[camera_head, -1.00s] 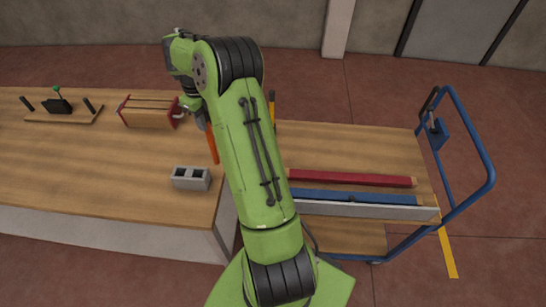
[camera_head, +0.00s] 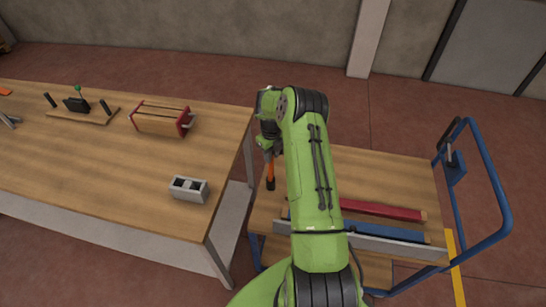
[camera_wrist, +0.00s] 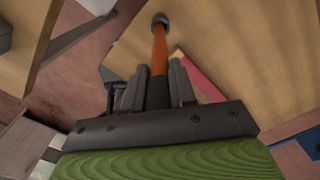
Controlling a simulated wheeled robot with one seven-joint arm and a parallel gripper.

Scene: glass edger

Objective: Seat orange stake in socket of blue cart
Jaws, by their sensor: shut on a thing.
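In the head view my gripper (camera_head: 267,135) is shut on the orange stake (camera_head: 270,168) and holds it roughly upright over the left side of the blue cart (camera_head: 345,165). The wrist view shows the stake (camera_wrist: 159,50) between the fingers (camera_wrist: 157,85), its dark upper part in the grip. In the head view this end is dark and small. I cannot tell whether the stake is inside the socket or just above it.
A red bar (camera_head: 385,209), a blue bar (camera_head: 385,232) and a pale panel (camera_head: 395,247) lie across the cart. Its blue push handle (camera_head: 490,190) is at right. The wooden bench (camera_head: 110,165) at left bears a grey block (camera_head: 189,189) and a red-ended rack (camera_head: 160,121).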

